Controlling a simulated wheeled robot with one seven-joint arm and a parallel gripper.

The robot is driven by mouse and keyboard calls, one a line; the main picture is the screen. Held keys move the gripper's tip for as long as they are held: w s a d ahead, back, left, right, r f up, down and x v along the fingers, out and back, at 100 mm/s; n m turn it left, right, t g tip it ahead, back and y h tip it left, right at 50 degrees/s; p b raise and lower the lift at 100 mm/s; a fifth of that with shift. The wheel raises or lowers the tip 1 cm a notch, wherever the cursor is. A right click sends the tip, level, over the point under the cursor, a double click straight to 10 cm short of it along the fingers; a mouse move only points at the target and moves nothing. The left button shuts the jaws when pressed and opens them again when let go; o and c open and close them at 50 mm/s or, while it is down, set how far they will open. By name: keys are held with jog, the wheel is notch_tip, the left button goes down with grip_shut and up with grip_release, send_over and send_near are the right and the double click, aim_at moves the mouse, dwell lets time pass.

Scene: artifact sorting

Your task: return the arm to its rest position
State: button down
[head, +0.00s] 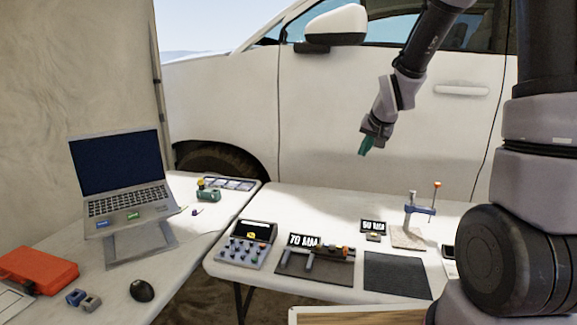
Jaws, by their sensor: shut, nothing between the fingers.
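My gripper (366,146) hangs in the air in the upper right of the head view, in front of the white car's door. Its teal fingertips point down and lie close together, with nothing seen between them. My arm reaches in from the upper right, bent down toward the gripper. The gripper is well above the right table (340,210) and touches nothing.
On the right table are a control box with knobs (245,247), a "70 MM" sign (304,241), a "50 MM" sign (373,226), a dark mat (396,275) and a small stand (421,212). A laptop (118,180) and an orange case (38,271) are on the left table. The white car (330,115) stands behind.

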jog(key=s+r, duration=0.5)
jog(key=s, duration=0.4)
jog(key=s+d+r, duration=0.1)
jog(key=s+r, duration=0.5)
jog(key=s, duration=0.3)
jog(key=s+d+r+y, duration=0.1)
jog(key=s+r, duration=0.4)
jog(key=s, duration=0.3)
jog(key=shift+s+d+r+m+g, duration=0.2)
jog(key=shift+s+m+g, duration=0.1)
jog(key=shift+s, duration=0.1)
